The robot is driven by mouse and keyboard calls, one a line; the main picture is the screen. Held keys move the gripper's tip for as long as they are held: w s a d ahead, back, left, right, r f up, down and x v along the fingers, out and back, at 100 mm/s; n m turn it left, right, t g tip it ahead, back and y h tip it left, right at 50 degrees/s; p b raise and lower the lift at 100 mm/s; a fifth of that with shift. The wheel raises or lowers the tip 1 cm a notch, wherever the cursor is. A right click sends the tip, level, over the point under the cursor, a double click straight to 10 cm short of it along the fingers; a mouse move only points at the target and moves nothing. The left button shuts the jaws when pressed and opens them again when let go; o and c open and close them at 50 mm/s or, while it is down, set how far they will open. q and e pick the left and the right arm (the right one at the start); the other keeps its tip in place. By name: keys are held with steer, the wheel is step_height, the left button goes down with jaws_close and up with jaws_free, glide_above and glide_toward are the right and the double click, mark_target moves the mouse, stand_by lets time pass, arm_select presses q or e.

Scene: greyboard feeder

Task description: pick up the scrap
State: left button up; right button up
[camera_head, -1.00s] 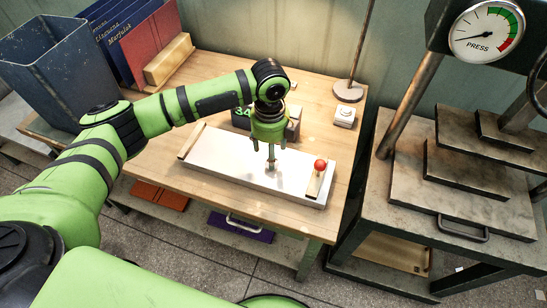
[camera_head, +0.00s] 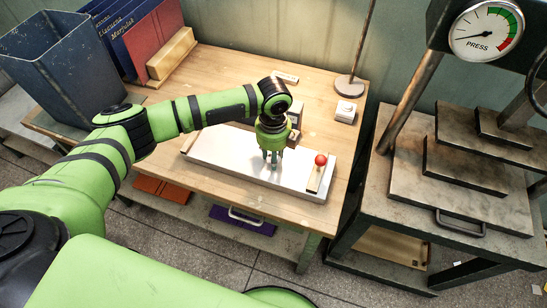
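My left gripper (camera_head: 273,160) points down over the white board of the feeder (camera_head: 216,149) on the wooden table. Its fingertips are at or just above the board, near its middle. The fingers look close together, but I cannot tell whether they are shut or hold something. No scrap can be made out for sure on the board; the gripper hides part of it. Small pale pieces lie on the floor at the lower right, one by the press leg (camera_head: 458,265) and one near the picture edge (camera_head: 538,289). My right gripper is not in view.
A red knob (camera_head: 321,160) stands on the board's right strip. A lamp-like stand (camera_head: 349,87) and a small white block (camera_head: 345,111) are behind. Upright books (camera_head: 126,40) and a dark bin (camera_head: 55,75) are at the left. The press (camera_head: 460,170) is at the right.

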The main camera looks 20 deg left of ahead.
arm_select(q)
steer(key=shift+r, duration=0.15)
steer(key=shift+r, duration=0.25)
steer(key=r, duration=0.1)
steer(key=r+b, duration=0.1)
steer(key=r, duration=0.1)
steer(key=shift+s+d+r, duration=0.25)
steer(key=shift+s+r, duration=0.1)
steer(key=s+d+r+b, duration=0.1)
steer(key=s+d+r, duration=0.1)
steer(key=s, duration=0.3)
steer(key=s+d+r, duration=0.2)
steer(key=s+r, duration=0.2)
steer(key=s, duration=0.1)
steer(key=shift+d+r+b, duration=0.3)
steer(key=shift+b, duration=0.1)
steer(key=shift+f, duration=0.1)
